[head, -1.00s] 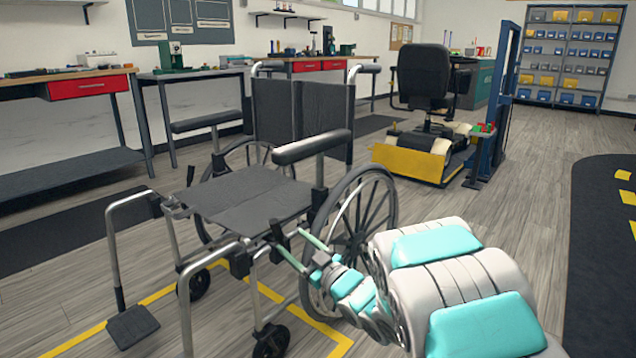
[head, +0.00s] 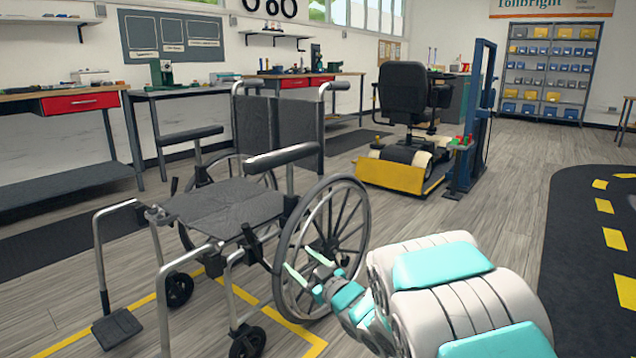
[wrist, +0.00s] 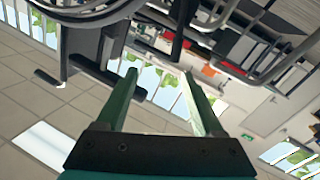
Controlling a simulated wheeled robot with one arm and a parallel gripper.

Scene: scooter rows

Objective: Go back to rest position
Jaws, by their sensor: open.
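My gripper (head: 303,264) is open and empty in the head view, at the side of the wheelchair's near large wheel. Its two pale green fingers are spread apart, and they also show in the wrist view (wrist: 160,103). The black wheelchair (head: 225,208) stands at the left of centre in the head view. In the head view the fingertips overlap the wheel; whether they touch it I cannot tell. The wrist view looks up past dark wheelchair parts (wrist: 90,15) toward the ceiling and windows.
Yellow tape (head: 287,328) marks the floor under the wheelchair. A scooter (head: 405,165) with a black seat stands on a yellow platform behind, next to a blue post (head: 476,125). Workbenches (head: 70,103) line the left wall. The wooden floor (head: 480,212) to the right is open.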

